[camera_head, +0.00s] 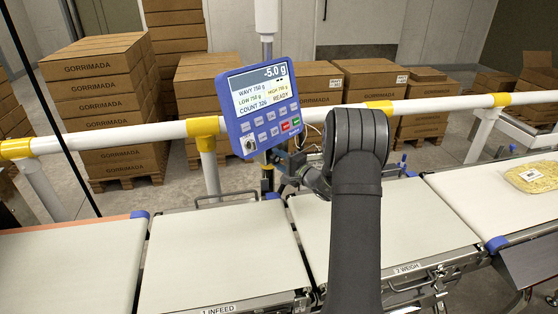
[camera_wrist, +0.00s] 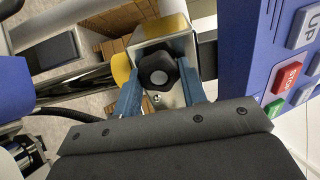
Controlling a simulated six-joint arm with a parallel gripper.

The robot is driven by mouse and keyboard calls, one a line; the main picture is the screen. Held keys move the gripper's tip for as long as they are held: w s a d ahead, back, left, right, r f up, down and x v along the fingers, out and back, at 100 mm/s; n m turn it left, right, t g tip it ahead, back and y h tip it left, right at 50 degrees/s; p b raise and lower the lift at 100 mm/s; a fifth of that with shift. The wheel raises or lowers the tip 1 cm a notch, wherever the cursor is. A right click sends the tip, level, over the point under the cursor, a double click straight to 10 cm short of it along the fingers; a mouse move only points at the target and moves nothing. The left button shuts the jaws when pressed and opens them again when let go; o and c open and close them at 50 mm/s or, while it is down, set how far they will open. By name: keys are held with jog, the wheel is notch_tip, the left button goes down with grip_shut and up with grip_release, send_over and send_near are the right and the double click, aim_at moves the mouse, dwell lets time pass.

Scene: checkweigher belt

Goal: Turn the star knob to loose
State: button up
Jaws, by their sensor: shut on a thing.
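The star knob (camera_wrist: 158,68) is black with rounded lobes and a paler round centre. In the wrist view it sits in front of a metal bracket (camera_wrist: 180,30). My gripper (camera_wrist: 159,76) has its two blue fingers on either side of the knob and is shut on it. No loose or tight marking can be read beside the knob. In the head view my gripper (camera_head: 287,168) is below the display, partly behind my wrist, and the knob cannot be made out.
The blue display unit (camera_head: 264,108) with its buttons is close above my gripper; its edge (camera_wrist: 237,60) shows at right in the wrist view. A white rail (camera_head: 420,105) runs behind. The weigh belt (camera_head: 415,220) is clear.

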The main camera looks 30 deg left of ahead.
jog(key=o, duration=1)
jog(key=v, duration=1.7)
jog(key=shift+s+d, duration=0.1)
jog(key=shift+d, duration=0.1)
jog(key=x, duration=1.7)
jog(key=shift+a, duration=0.25)
jog(key=shift+d, duration=0.1)
